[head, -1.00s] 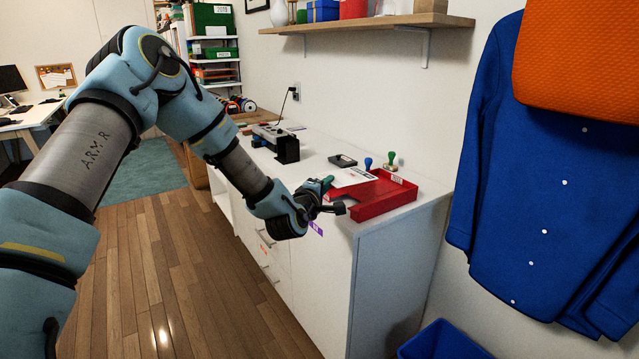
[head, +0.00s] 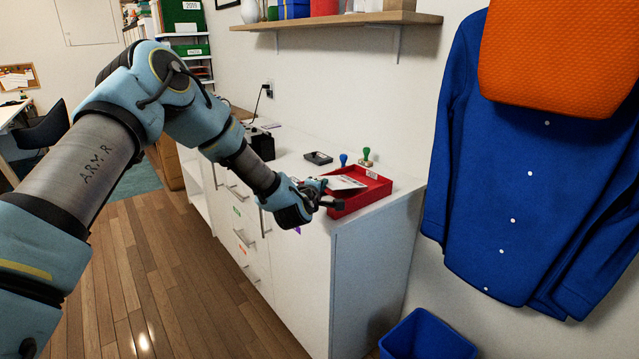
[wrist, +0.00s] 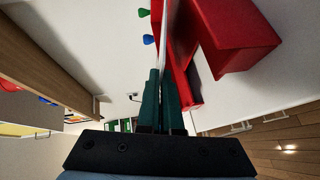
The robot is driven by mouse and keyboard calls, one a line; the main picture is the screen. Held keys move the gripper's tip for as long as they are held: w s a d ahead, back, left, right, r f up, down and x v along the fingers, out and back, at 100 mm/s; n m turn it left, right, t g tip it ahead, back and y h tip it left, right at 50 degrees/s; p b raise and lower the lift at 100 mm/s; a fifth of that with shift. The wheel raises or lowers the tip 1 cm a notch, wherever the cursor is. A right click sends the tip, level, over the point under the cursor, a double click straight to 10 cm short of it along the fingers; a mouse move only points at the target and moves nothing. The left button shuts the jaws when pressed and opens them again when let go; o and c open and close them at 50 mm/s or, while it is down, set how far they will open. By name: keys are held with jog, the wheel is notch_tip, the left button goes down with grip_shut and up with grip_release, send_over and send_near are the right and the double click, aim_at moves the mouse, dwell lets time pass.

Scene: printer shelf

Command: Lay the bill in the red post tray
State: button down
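The red post tray (head: 378,195) sits near the front end of the white cabinet top. A white sheet with print, the bill (head: 346,183), shows over the tray's left part, beyond my gripper (head: 322,190). In the wrist view, my gripper (wrist: 160,100) has its green fingers close together on the bill (wrist: 167,45), which is seen edge-on as a thin upright strip. The red tray (wrist: 238,40) lies on both sides of that strip. I cannot tell whether the bill touches the tray floor.
A blue-handled stamp (head: 343,160), a green-handled stamp (head: 366,157) and a black ink pad (head: 318,158) stand behind the tray. A wall shelf (head: 340,20) hangs above. A blue coat (head: 510,190) hangs at right, over a blue bin (head: 428,338).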

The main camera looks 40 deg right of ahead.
jog(key=shift+d+f, duration=0.15)
jog(key=shift+f, duration=0.2)
jog(key=c, duration=1)
grip_release()
jog(key=v, duration=0.8)
jog(key=shift+p, duration=0.4)
dwell(0.3)
dwell(0.8)
